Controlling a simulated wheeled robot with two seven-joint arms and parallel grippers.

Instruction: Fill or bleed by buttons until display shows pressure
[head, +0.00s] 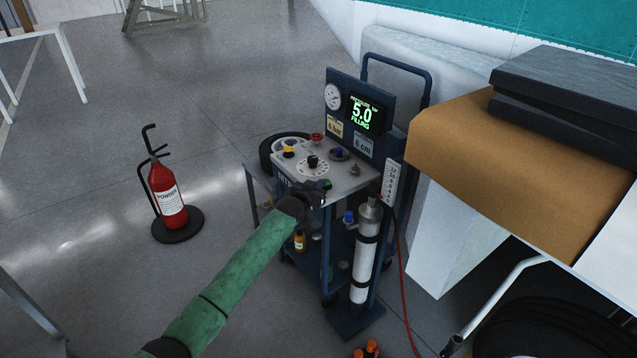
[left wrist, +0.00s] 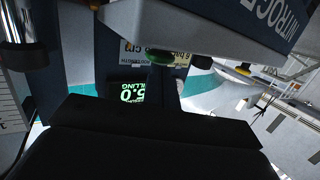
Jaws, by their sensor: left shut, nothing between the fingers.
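The blue service cart carries a display (head: 364,113) with green text reading pressure 5.0 and "FILLING"; it also shows, upside down, in the left wrist view (left wrist: 127,92). A yellow label (head: 335,126) beside it seems to read 6 bar. The green button (head: 326,184) is at the near edge of the grey panel (head: 347,182); it also shows in the left wrist view (left wrist: 166,57). My left gripper (head: 318,193) is shut and empty, right at the green button. Whether it touches is hidden. A red button (head: 317,138) sits at the panel's far edge. My right gripper is out of view.
A round gauge (head: 333,96) sits left of the display. A white cylinder (head: 364,255) stands on the cart's near side, with a red hose (head: 402,265) beside it. A brown-topped table (head: 510,150) is close on the right. A fire extinguisher (head: 167,190) stands left on open floor.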

